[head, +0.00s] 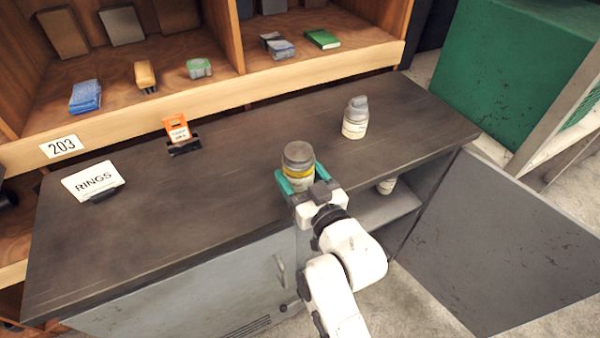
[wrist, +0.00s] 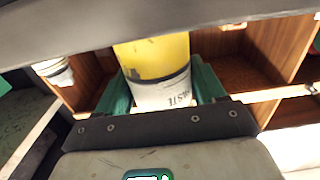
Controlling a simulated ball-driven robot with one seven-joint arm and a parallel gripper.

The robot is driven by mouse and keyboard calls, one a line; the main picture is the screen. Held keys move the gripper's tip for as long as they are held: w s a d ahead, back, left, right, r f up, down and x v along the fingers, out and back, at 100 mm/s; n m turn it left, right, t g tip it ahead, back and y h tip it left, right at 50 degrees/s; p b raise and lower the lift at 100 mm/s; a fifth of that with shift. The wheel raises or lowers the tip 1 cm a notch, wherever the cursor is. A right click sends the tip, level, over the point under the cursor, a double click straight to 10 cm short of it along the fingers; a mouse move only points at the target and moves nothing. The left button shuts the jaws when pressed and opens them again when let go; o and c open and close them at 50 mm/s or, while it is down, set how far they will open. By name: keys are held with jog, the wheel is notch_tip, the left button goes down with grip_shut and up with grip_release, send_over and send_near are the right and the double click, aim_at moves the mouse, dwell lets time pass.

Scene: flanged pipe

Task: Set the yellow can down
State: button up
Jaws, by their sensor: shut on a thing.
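The yellow can (head: 298,168) has a grey lid, a yellow band and a white label. It looks upright at the front part of the dark worktop (head: 215,190) in the head view. My gripper (head: 301,182) is shut on it, with teal fingers on both sides. In the wrist view the can (wrist: 160,65) shows its yellow part and white label between the teal fingers of my gripper (wrist: 163,88). The can's base is hidden by my gripper, so I cannot tell whether it touches the worktop.
A grey-topped bottle (head: 355,118) stands on the worktop to the right. An orange tag (head: 178,131) and a RINGS sign (head: 93,182) stand to the left. Wooden shelves (head: 130,125) run behind. A cabinet door (head: 500,240) hangs open at right. The left worktop is mostly clear.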

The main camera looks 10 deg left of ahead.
jog(key=shift+f, duration=0.15)
jog(key=o, duration=1.3)
jog(key=b+v, duration=0.2)
jog(key=v, duration=1)
jog(key=shift+b, duration=0.3)
